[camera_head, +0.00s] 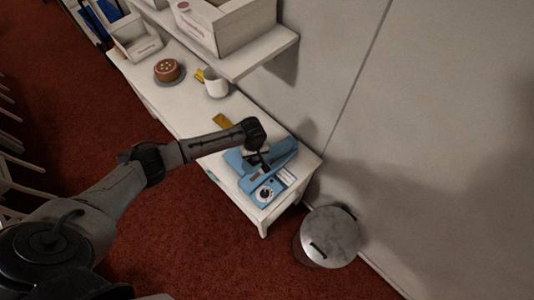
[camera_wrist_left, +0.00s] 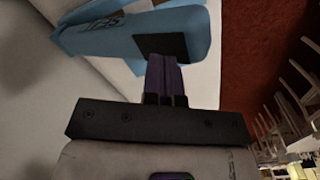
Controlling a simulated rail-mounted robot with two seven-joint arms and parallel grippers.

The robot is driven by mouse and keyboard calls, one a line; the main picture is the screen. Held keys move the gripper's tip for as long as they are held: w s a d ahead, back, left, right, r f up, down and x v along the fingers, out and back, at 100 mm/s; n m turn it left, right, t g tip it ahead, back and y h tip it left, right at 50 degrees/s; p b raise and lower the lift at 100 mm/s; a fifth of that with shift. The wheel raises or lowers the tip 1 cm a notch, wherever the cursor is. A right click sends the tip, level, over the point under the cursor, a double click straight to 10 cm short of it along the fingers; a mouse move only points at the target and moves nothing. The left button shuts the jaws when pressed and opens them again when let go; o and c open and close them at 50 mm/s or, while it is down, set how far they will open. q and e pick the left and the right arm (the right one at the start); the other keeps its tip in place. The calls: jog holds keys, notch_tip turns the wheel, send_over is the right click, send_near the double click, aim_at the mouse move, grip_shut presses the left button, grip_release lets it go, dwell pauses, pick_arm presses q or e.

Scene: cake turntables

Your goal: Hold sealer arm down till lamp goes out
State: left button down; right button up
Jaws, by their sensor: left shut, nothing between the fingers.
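The blue sealer (camera_head: 268,188) sits at the near right end of the white table, with a dark round dial and a pale label on its front part. Its blue upper arm (camera_head: 283,154) slants up and shows large in the left wrist view (camera_wrist_left: 110,37), with a black pad on it. My left gripper (camera_head: 264,166) is over the sealer, shut and empty. In the left wrist view its fingertips (camera_wrist_left: 165,75) are at the edge of the black pad; I cannot tell whether they press on it. I cannot make out the lamp's state. My right gripper is out of view.
A round metal bin (camera_head: 330,238) stands beyond the table's end.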

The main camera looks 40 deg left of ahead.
aim_at(252, 162)
pick_arm(q)
jog(key=shift+s+f, duration=0.1)
jog(key=shift+f, duration=0.05)
jog(key=shift+s+a+f, duration=0.1)
jog(key=shift+s+f, duration=0.25)
jog(key=shift+f, duration=0.35)
jog(key=shift+s+a+f, duration=0.1)
jog(key=shift+s+f, duration=0.25)
jog(key=shift+f, duration=0.5)
jog(key=shift+s+f, duration=0.3)
jog(key=shift+f, duration=0.45)
jog(key=shift+s+f, duration=0.3)
jog(key=shift+f, duration=0.45)
jog(key=shift+f, duration=0.1)
jog(key=shift+s+a+f+b, duration=0.1)
jog(key=shift+s+f+b, duration=0.15)
jog(key=shift+f, duration=0.55)
jog(key=shift+s+f+b, duration=0.2)
jog(key=shift+f+b, duration=0.05)
jog(key=shift+f, duration=0.55)
